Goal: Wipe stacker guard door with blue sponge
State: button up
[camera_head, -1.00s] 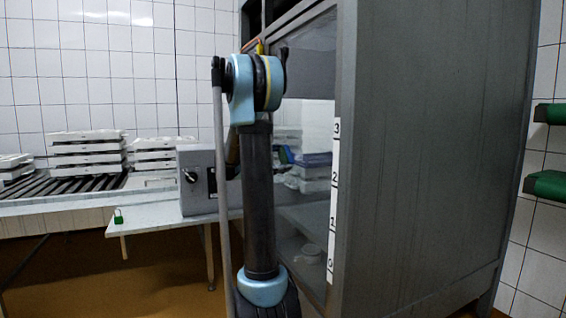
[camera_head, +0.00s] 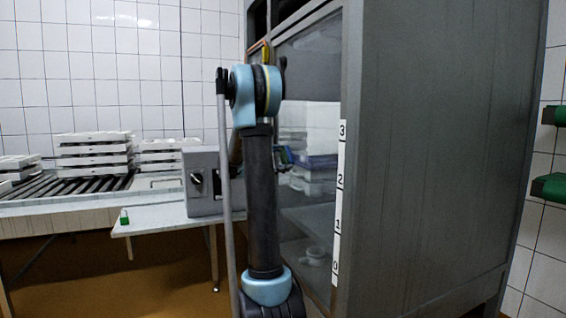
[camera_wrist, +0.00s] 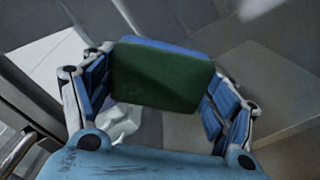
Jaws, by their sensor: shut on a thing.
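The stacker guard door (camera_head: 302,222) is a see-through panel in a grey frame, right of centre in the head view. My gripper (camera_wrist: 158,85) is shut on the blue sponge (camera_wrist: 160,78) in the wrist view. The sponge's dark green face is toward the camera, with a blue strip along its top edge. I cannot tell whether the sponge touches the door.
A grey cabinet side (camera_head: 435,150) with a numbered strip (camera_head: 338,205) stands right of the door. A grey control box (camera_head: 203,180) and a green padlock (camera_head: 124,217) are on a side table. Stacked white moulds (camera_head: 95,152) sit on a roller conveyor (camera_head: 75,185) at left.

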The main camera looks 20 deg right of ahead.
jog(key=shift+w, duration=0.1)
jog(key=shift+a, duration=2.95)
jog(key=shift+a, duration=0.1)
jog(key=shift+s+a, duration=0.2)
jog(key=shift+a, duration=1.2)
